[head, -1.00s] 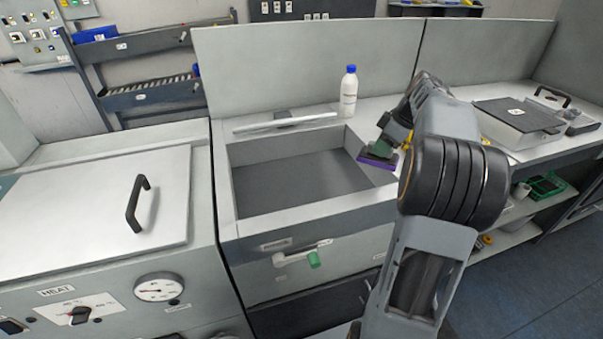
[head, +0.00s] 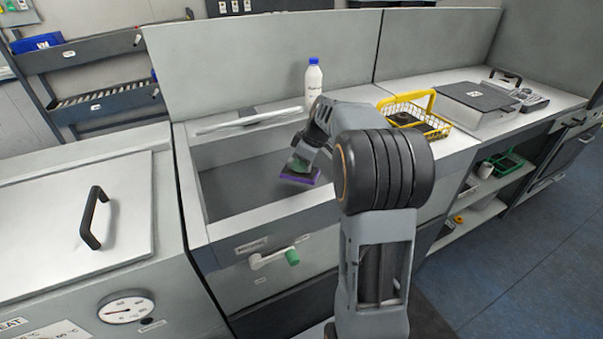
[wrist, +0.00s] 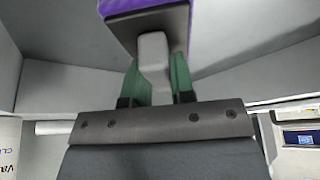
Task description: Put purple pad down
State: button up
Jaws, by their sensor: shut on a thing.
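The purple pad (head: 301,176) has a dark backing and a grey grip block. My gripper (head: 297,163) has green fingers. In the wrist view the two fingers (wrist: 155,80) are closed on the grey block of the pad. I cannot tell how far the pad is above the basin floor or rim.
The basin (head: 190,215) has an open grey interior. A white bottle with a blue cap (head: 313,82) stands behind it. A yellow wire basket (head: 443,124) sits on the counter to the right. A lidded box with a black handle (head: 96,217) lies left.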

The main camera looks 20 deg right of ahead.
jog(key=shift+a+f, duration=0.25)
jog(key=shift+f, duration=0.05)
jog(key=shift+w+a+f+b, duration=0.15)
jog(key=shift+f+b, duration=0.2)
jog(key=shift+f, duration=1.3)
jog(key=shift+f, duration=0.25)
jog(key=o, duration=0.9)
jog(key=shift+r, duration=0.15)
jog(key=shift+r, duration=0.3)
jog(key=p+v, duration=0.2)
jog(key=v, duration=0.9)
jog(key=shift+r, duration=0.25)
